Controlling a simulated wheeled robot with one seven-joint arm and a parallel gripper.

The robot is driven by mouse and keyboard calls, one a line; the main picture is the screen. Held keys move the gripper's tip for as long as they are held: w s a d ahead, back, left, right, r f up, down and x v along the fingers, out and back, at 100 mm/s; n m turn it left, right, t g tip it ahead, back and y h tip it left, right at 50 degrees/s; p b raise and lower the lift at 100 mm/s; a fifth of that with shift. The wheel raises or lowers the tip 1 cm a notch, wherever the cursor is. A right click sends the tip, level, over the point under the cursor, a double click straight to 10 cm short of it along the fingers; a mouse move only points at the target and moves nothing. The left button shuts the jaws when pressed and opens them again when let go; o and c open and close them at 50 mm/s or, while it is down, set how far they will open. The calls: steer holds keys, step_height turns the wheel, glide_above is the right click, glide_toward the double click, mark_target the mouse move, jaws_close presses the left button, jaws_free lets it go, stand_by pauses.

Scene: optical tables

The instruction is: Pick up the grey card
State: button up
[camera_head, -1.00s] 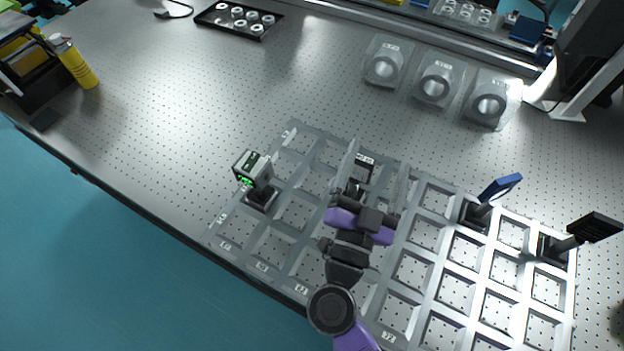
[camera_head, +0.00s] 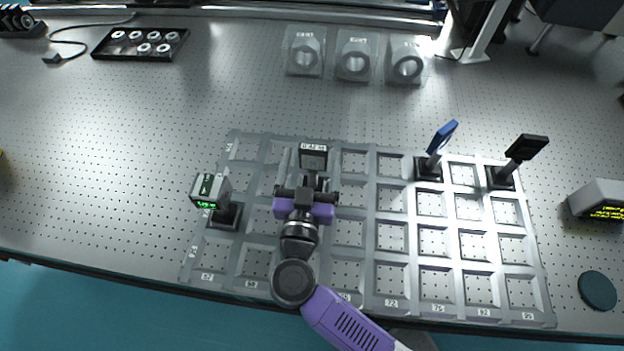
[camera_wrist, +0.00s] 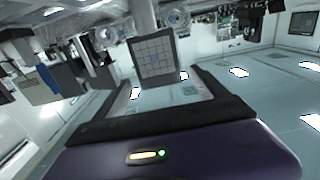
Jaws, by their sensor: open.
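The grey card (camera_wrist: 153,57), a flat square plate marked with a grid, stands upright ahead of my gripper in the wrist view. In the head view a small dark-framed plate with a white label (camera_head: 313,156), which looks like this card, stands at the back of the grid tray. My purple and black gripper (camera_head: 308,169) is open just in front of it, with a finger to each side. The wrist view shows the card between the open fingers (camera_wrist: 168,92); I cannot tell whether either touches it. The card's base is hidden by my gripper.
The grid tray (camera_head: 369,232) has many empty cells. A green-lit device (camera_head: 210,190) stands to the left; a blue-framed plate (camera_head: 442,137) and a black-headed mount (camera_head: 526,148) stand to the right. Three clear boxes (camera_head: 355,54) sit behind on open tabletop.

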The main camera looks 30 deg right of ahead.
mark_target(314, 146)
steer(key=x, duration=0.5)
steer(key=shift+w+d+r, duration=0.1)
steer(key=shift+w+r, duration=0.05)
jaws_close()
